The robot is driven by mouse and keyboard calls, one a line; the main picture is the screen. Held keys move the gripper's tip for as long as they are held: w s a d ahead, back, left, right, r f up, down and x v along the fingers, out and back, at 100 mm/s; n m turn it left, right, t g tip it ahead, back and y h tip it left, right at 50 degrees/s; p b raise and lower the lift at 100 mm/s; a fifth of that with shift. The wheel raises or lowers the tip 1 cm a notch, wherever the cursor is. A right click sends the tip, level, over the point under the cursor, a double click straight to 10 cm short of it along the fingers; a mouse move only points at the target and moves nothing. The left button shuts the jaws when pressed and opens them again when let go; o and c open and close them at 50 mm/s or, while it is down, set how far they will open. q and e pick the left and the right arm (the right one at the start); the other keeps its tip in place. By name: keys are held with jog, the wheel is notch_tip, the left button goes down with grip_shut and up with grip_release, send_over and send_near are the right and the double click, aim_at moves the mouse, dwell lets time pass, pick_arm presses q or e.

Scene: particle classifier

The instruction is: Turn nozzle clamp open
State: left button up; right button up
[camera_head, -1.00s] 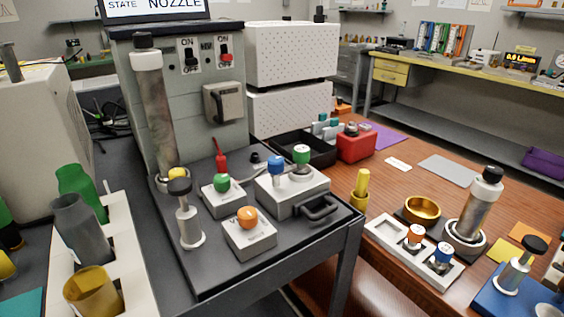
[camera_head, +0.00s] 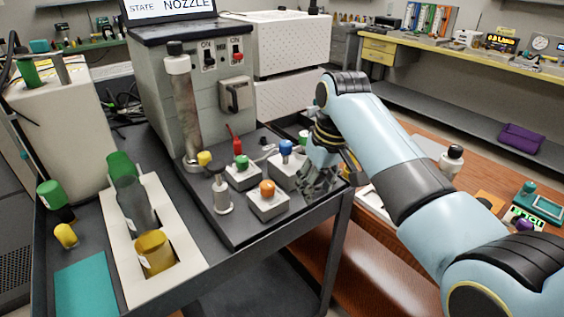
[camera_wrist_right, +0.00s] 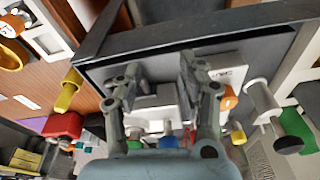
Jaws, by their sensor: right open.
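The machine (camera_head: 205,85) carries a screen reading "STATE NOZZLE". On its dark platform a light block (camera_head: 279,177) with a blue knob (camera_head: 286,147) is partly hidden by my right gripper. The dark loop handle on that block's front is covered in the head view. My right gripper (camera_head: 318,180) is over the block's right end. In the right wrist view, its two fingers (camera_wrist_right: 158,85) are spread apart, with the pale block (camera_wrist_right: 155,115) behind and between them. I cannot tell whether they touch it. No part is labelled as the nozzle clamp. My left gripper is not in view.
Blocks with an orange knob (camera_head: 267,188) and a green knob (camera_head: 242,162) stand close left of the gripper. A black-capped post (camera_head: 222,198) stands at the platform's front left. A white rack (camera_head: 122,262) with bottles is further left. A brown table lies right.

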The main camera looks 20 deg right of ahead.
aim_at(287, 143)
jog(key=w+a+r+t+p, duration=0.15)
jog(key=w+r, duration=0.55)
jog(key=r, duration=0.7)
jog(key=shift+t, duration=0.45)
jog(key=x, duration=0.6)
jog(key=a+x, duration=0.1)
jog(key=x, duration=0.2)
jog(key=shift+w+f+b, duration=0.15)
jog(key=shift+w+b, duration=0.25)
jog(key=shift+w, duration=0.05)
jog(key=shift+x, duration=0.8)
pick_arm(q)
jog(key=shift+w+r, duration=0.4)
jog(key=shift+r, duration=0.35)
pick_arm(e)
grip_shut()
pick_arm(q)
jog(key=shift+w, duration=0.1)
